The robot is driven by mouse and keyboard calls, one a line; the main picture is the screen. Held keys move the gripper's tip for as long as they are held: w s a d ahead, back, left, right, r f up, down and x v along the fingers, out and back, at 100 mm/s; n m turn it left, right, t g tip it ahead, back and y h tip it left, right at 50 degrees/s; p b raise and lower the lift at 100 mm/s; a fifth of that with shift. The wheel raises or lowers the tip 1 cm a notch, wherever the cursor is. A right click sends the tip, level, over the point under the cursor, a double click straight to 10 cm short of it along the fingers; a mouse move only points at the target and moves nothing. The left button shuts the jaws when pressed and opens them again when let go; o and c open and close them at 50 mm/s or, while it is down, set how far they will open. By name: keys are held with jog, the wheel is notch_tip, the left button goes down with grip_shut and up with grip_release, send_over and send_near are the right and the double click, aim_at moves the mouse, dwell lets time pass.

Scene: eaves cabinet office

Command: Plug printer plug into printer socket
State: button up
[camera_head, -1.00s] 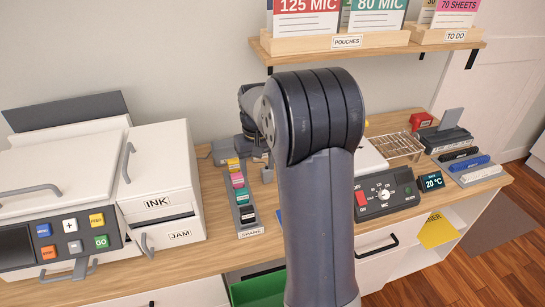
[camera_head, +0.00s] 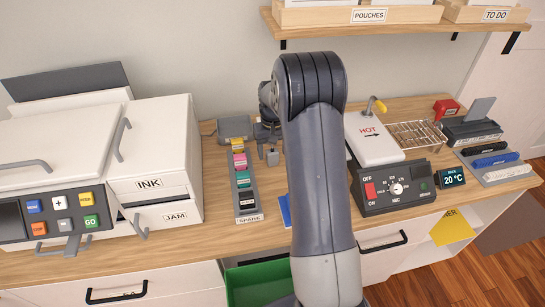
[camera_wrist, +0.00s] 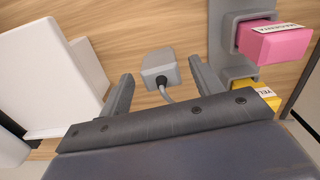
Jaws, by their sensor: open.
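The plug appears as a small grey block with a cable (camera_wrist: 160,68) on the wooden worktop in the wrist view. In the head view a small grey block (camera_head: 272,156), apparently this plug, is just right of the ink rack. My gripper (camera_wrist: 162,86) is open, its two fingers on either side of the plug and cable in the picture, with no clear contact. The gripper (camera_head: 268,132) is partly hidden by my arm in the head view. A grey box (camera_head: 234,127) stands at the back behind the rack; I cannot tell whether it is the printer socket. The white printer (camera_head: 70,140) stands left.
The spare ink rack (camera_head: 248,217), with several cartridges, is close beside the gripper; the pink cartridge (camera_wrist: 270,42) is near the right finger in the wrist view. A shelf (camera_head: 400,28) overhangs the back.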

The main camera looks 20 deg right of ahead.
aim_at(272, 150)
jog(key=shift+f, duration=1.55)
jog(key=shift+c, duration=0.3)
jog(key=c, duration=1)
notch_tip(272, 150, up, 10)
jog(key=shift+a+r, duration=0.1)
jog(key=shift+s+a+r+p, duration=0.15)
jog(key=shift+a+p, duration=0.15)
jog(key=shift+n, duration=0.6)
jog(key=s+a+p, duration=0.1)
jog(key=s+a, duration=0.1)
jog(key=a, duration=0.1)
jog(key=s+a+r+p, duration=0.1)
jog(key=s+a+p, duration=0.1)
jog(key=a, duration=0.2)
jog(key=s+a+r+p, duration=0.1)
jog(key=s+a, duration=0.1)
jog(key=a, duration=0.1)
jog(key=shift+s+a+p, duration=0.25)
jog(key=shift+s+p, duration=0.15)
jog(key=shift+s+a+f, duration=0.1)
jog(key=shift+s+a, duration=0.2)
